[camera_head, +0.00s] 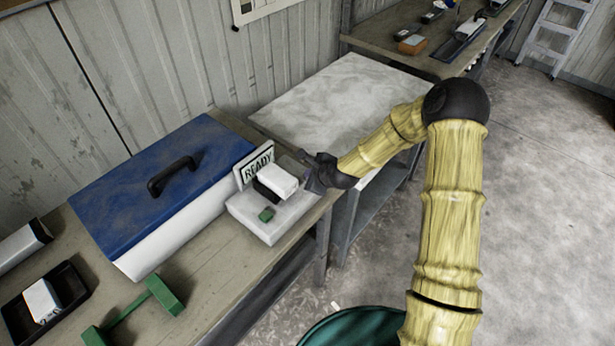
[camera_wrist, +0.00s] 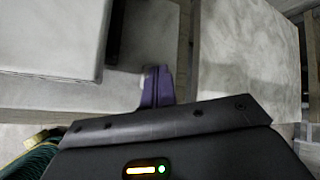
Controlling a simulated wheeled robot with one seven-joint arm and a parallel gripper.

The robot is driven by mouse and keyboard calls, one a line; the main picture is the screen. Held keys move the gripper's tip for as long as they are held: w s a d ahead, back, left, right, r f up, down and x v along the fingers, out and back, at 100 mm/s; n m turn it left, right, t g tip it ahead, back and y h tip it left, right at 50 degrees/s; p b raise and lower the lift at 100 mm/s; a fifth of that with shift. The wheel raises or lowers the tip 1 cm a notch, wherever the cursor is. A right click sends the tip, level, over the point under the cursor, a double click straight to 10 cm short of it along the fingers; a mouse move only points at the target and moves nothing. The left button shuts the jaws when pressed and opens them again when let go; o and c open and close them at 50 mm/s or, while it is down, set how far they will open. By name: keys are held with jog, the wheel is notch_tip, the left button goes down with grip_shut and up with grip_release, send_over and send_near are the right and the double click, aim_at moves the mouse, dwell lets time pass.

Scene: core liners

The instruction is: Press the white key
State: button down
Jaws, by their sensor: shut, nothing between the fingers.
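A white block-like key (camera_head: 278,181) sits on a black base on top of a pale grey box (camera_head: 258,228), with a small green button (camera_head: 266,214) in front of it. A sign reading READY (camera_head: 257,164) stands behind the key. My gripper (camera_head: 304,158) is just right of the key, near the box's back right corner; I cannot tell whether it touches anything. In the wrist view its purple fingers (camera_wrist: 155,82) are shut and empty. A large pale block fills the upper left there, close to the fingers, probably the key.
A blue-lidded case (camera_head: 155,180) with a black handle stands left of the box. A green bar-shaped piece (camera_head: 135,308) and a black tray (camera_head: 72,283) with a white block lie at the front left. A bare pale table (camera_head: 340,95) is behind my gripper.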

jog(key=shift+r+p, duration=0.6)
jog(key=shift+r, duration=0.35)
jog(key=shift+r+p, duration=1.7)
jog(key=shift+r, duration=0.85)
jog(key=s+d+r+n+g+h, duration=0.1)
jog(key=s+d+r+n, duration=0.3)
jog(key=s, duration=0.4)
jog(key=s+d+r+n+g+h, duration=0.2)
jog(key=s+d+r+n, duration=0.3)
jog(key=s+d+n, duration=0.2)
jog(key=s+d+r+n+g+h, duration=0.2)
jog(key=s+d+r+n, duration=0.2)
jog(key=s+n, duration=0.5)
jog(key=shift+s+d+r, duration=0.25)
jog(key=shift+s+d, duration=0.8)
jog(key=shift+s, duration=0.1)
